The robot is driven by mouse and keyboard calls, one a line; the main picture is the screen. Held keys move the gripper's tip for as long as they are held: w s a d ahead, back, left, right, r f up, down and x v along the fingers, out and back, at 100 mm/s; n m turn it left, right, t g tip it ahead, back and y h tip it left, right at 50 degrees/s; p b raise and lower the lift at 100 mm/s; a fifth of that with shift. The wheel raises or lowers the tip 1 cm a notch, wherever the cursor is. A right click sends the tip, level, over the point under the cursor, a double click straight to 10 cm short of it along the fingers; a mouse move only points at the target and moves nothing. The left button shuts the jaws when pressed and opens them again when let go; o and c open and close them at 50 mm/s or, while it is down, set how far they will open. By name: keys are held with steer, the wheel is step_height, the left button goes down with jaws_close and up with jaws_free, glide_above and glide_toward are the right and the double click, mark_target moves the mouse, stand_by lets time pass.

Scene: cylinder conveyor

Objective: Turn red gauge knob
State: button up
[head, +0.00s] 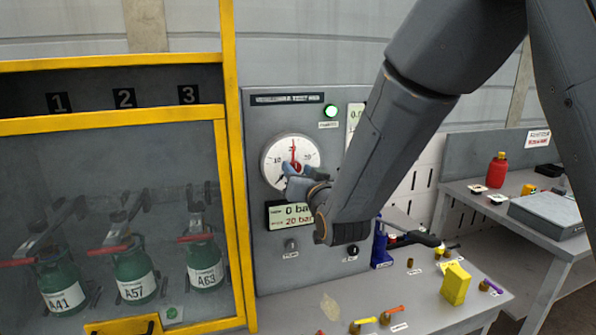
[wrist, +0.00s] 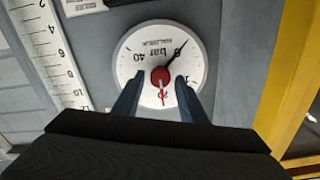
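The round white gauge (head: 274,152) is on the grey test panel. In the wrist view the gauge (wrist: 135,58) appears upside down, with a red knob (wrist: 160,76) at its centre. A red pointer stands at about the 20 mark and a black needle is near 0. My gripper (head: 293,170) is in front of the gauge's lower part and hides some of it. In the wrist view my gripper (wrist: 158,77) is open, with one finger on each side of the red knob and gaps showing between. I cannot tell whether the fingertips reach the knob's depth.
Below the gauge, a display (head: 283,211) reads 0 bar and 20 bar. A yellow-framed cabinet (head: 232,170) with green cylinders stands left. A bench (head: 350,290) with small parts and a yellow block (head: 455,284) lies below right.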

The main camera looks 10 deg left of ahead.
steer(key=c, duration=0.8)
steer(key=shift+f+n+b, duration=0.1)
steer(key=shift+n+b, duration=0.3)
steer(key=shift+n, duration=0.1)
steer(key=shift+n+b, duration=0.8)
steer(key=shift+n, duration=0.2)
steer(key=n+b, duration=0.2)
steer(key=n, duration=0.1)
steer(key=shift+n, duration=0.3)
steer(key=n+b, duration=0.2)
steer(key=n, duration=0.3)
steer(key=shift+s+a+n+b, duration=0.1)
steer(key=shift+s+n+b, duration=0.05)
steer(key=shift+n+b, duration=0.2)
steer(key=o, duration=1)
